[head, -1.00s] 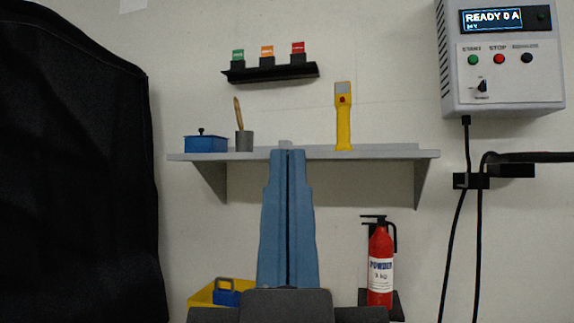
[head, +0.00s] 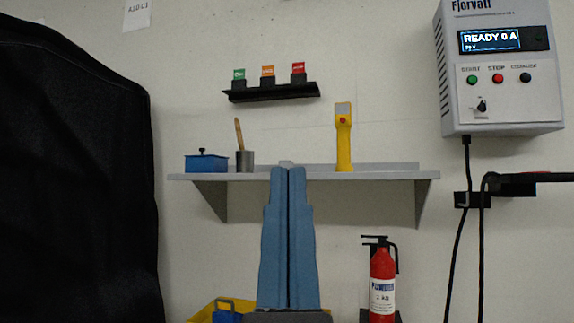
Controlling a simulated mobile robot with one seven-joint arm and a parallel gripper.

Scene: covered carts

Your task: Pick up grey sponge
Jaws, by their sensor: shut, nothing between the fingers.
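My gripper (head: 288,172) stands upright in the middle of the head view, its two long blue fingers shut against each other with nothing between them. The fingertips overlap the front of the grey wall shelf (head: 385,176) in the picture. A small grey edge (head: 286,163) shows just above the fingertips, at shelf height. It may be the top of the grey sponge, but the fingers hide most of that spot and I cannot tell. No other grey sponge is visible.
On the shelf are a blue box (head: 206,164), a grey cup with a brush (head: 245,161) and a yellow handheld device (head: 343,140). A fire extinguisher (head: 382,285) hangs below. A black cover (head: 75,170) fills the left; a control box (head: 498,70) hangs right.

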